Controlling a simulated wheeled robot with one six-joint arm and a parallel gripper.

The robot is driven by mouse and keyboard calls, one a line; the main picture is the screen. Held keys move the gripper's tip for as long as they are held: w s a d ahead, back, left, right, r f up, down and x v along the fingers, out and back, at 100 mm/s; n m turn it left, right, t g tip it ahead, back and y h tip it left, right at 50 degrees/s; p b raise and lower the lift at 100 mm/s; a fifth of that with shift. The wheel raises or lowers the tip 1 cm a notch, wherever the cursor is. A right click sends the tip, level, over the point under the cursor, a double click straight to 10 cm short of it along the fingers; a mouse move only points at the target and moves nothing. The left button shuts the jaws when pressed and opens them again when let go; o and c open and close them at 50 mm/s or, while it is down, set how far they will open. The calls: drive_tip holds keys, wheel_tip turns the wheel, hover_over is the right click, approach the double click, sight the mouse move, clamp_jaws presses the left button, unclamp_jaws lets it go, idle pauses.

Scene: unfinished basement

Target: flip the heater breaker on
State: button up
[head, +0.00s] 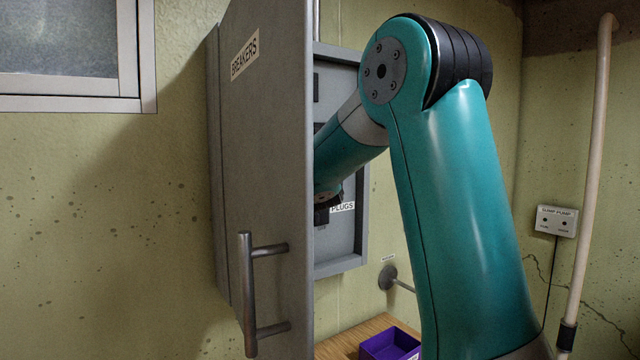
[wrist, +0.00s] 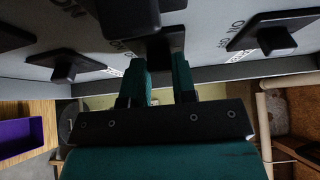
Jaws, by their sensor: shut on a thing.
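The grey breaker panel (head: 352,250) is on the wall behind its open door (head: 265,150), which is labelled BREAKERS. In the wrist view, my gripper (wrist: 160,72) has its two teal fingers closed around part of a dark breaker switch (wrist: 172,42) on the panel. Other black breaker switches show to its left (wrist: 68,66) and right (wrist: 272,40). A PLUGS label (head: 343,207) shows beside my wrist in the head view, where the door hides most of the gripper. No heater label is readable, so I cannot tell which breaker is held.
The open door with its bar handle (head: 248,295) stands close left of my arm. A purple box (head: 390,346) sits on a wooden surface below the panel. A round metal fitting (head: 387,277), a sump pump box (head: 556,220) and a pale pipe (head: 590,170) are to the right.

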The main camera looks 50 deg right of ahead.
drive_tip(key=o, duration=0.9)
drive_tip(key=shift+a, duration=0.1)
drive_tip(key=b+v, duration=0.6)
drive_tip(key=v, duration=0.6)
